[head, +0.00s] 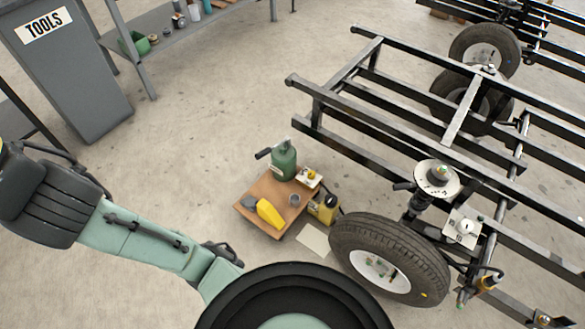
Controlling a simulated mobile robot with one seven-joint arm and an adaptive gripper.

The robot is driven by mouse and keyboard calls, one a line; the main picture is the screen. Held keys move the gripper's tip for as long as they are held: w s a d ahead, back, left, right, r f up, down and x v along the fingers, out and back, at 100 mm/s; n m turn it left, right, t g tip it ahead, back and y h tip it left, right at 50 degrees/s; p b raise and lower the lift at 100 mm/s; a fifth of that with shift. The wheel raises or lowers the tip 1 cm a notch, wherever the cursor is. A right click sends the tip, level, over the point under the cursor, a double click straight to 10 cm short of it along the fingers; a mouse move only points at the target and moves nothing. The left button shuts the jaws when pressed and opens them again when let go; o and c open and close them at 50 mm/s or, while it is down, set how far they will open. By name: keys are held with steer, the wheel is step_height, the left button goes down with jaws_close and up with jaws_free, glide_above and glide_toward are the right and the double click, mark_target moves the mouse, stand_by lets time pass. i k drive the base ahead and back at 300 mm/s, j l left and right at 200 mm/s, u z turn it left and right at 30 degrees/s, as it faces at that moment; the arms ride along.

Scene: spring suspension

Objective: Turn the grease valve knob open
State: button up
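A white plate with a pale round knob (464,228) is fixed to the black trailer frame, right of the near wheel. A small white block with a yellow knob-like top (310,176) sits at the back right of a brown board on the floor. I cannot tell which of these is the grease valve, nor how either knob is turned. An orange-tipped fitting (488,283) with a dark hose is at the wheel's lower right. My arm comes in from the left and runs to the bottom middle. My gripper is not visible.
The near wheel (387,262) and strut top (437,177) stand by the frame rails (400,120). The brown board (250,213) holds a green can (283,160) and a yellow tool (268,212). A yellow-black device (325,209) is beside it.

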mark_target(312, 174)
steer(key=i+j, duration=0.3)
steer(key=j, duration=0.15)
steer(key=i+j, duration=0.35)
steer(key=j+z, duration=0.05)
steer(key=j, duration=0.05)
